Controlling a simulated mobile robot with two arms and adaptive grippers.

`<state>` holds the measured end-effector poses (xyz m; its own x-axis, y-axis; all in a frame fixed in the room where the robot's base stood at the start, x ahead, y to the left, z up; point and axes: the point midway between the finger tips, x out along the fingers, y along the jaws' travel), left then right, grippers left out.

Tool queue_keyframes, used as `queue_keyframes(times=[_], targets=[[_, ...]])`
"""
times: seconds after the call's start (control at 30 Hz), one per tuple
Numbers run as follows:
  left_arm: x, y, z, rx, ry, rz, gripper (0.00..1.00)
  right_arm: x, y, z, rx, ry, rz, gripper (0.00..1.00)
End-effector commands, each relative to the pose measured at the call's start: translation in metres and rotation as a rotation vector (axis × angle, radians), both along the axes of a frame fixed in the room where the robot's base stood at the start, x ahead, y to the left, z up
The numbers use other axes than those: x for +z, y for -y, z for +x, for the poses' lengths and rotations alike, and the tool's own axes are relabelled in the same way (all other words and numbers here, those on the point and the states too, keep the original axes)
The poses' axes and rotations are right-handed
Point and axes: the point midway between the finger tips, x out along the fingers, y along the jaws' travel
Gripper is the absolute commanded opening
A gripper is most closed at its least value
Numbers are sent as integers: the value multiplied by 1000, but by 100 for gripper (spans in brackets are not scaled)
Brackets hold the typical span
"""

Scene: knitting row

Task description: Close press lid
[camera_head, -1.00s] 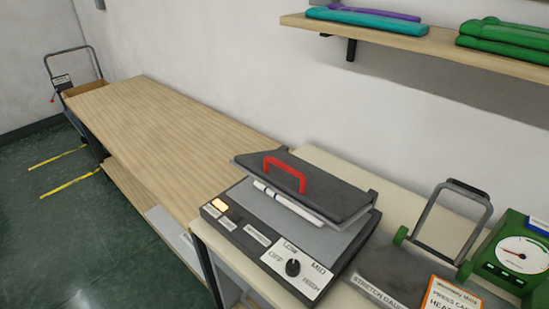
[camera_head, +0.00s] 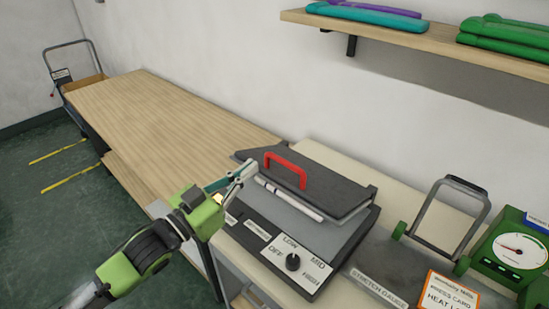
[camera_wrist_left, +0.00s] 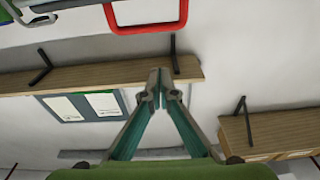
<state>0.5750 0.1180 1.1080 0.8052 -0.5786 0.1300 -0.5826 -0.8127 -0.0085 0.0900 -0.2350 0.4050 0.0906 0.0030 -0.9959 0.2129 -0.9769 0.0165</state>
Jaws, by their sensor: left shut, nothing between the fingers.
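The press (camera_head: 325,244) stands on the near table, with a dial and labels on its front panel. Its dark lid (camera_head: 330,190) is partly raised, hinged toward the wall side, with a red handle (camera_head: 286,166) on top. A white rod-like bar (camera_head: 288,200) shows under the lid's front edge. My left gripper (camera_head: 249,168) is shut and empty, at the left end of the lid, left of the red handle; I cannot tell whether it touches the lid. In the left wrist view the closed fingertips (camera_wrist_left: 160,75) show below the red handle (camera_wrist_left: 155,28). My right gripper is not in view.
A stretch gauge (camera_head: 385,289) with a grey frame and a green dial unit (camera_head: 512,250) stand right of the press. An orange-edged card (camera_head: 450,293) lies there. A shelf (camera_head: 420,40) with folded cloths hangs above. The long wooden table (camera_head: 160,120) is bare.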

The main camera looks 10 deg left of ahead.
Motion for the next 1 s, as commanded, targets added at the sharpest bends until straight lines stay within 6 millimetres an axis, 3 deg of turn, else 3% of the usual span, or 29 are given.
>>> queue_keyframes(times=[0.27, 0.63, 0.7, 0.8, 1.0], targets=[[13, 15, 21, -10, 16, -11, 0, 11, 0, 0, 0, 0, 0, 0], [25, 61, 83, -9, 15, -11, 0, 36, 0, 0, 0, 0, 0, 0], [5, 57, 79, -7, 7, -7, 0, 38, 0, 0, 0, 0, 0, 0], [-7, 55, 76, -8, 10, -7, 0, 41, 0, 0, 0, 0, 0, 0], [-19, 54, 74, -9, 13, -8, 0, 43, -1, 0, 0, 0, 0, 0]])
